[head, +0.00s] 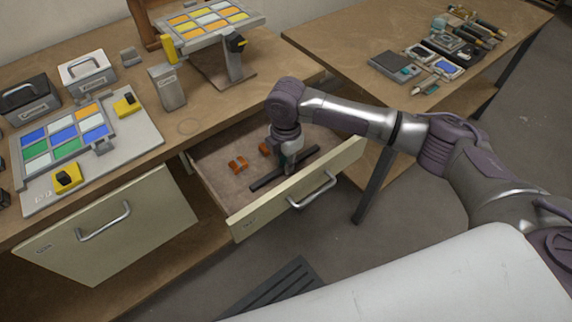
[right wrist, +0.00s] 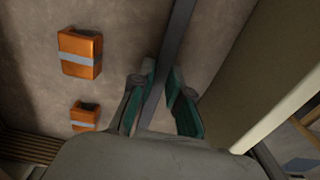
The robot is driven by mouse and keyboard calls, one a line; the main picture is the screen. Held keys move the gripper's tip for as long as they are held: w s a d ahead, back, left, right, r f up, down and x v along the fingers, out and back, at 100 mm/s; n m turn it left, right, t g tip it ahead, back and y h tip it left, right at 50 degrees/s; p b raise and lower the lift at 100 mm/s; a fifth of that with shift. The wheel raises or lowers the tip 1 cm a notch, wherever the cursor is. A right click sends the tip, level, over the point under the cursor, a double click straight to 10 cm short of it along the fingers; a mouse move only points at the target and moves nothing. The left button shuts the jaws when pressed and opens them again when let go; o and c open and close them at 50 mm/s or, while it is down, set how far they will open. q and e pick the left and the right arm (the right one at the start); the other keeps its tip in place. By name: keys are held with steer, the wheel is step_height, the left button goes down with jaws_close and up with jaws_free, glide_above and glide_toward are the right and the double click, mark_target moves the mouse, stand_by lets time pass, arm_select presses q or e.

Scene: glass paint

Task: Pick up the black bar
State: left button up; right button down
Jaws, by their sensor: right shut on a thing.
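The black bar (head: 266,180) lies in the open drawer (head: 248,219), slanting along behind the drawer's front panel. My right gripper (head: 289,166) reaches down into the drawer over the middle of the bar. In the right wrist view, the bar (right wrist: 178,40) runs between the two green-padded fingers of the gripper (right wrist: 161,76), which are shut on it. The bar seems to be at or close to the drawer floor; any gap is hard to tell. The fingers hide part of it. My left gripper is not in view.
Orange pieces (head: 265,149) lie in the drawer, and two show left of the fingers in the right wrist view (right wrist: 80,53). The drawer's front panel stands close to the gripper. A colored glass panel (head: 66,137) and a metal container (head: 168,88) are on the workbench above.

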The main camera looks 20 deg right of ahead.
steer(key=shift+r, duration=0.5)
steer(key=r, duration=0.1)
steer(key=d+r, duration=0.1)
steer(key=r, duration=0.1)
steer(key=shift+s+r, duration=0.15)
steer(key=shift+r, duration=0.15)
steer(key=s+d+r, duration=0.5)
steer(key=d+r, duration=0.1)
steer(key=d, duration=0.3)
steer(key=shift+d+r+b, duration=0.25)
steer(key=shift+b, duration=0.2)
step_height(320, 180, up, 3)
steer(key=p, duration=0.5)
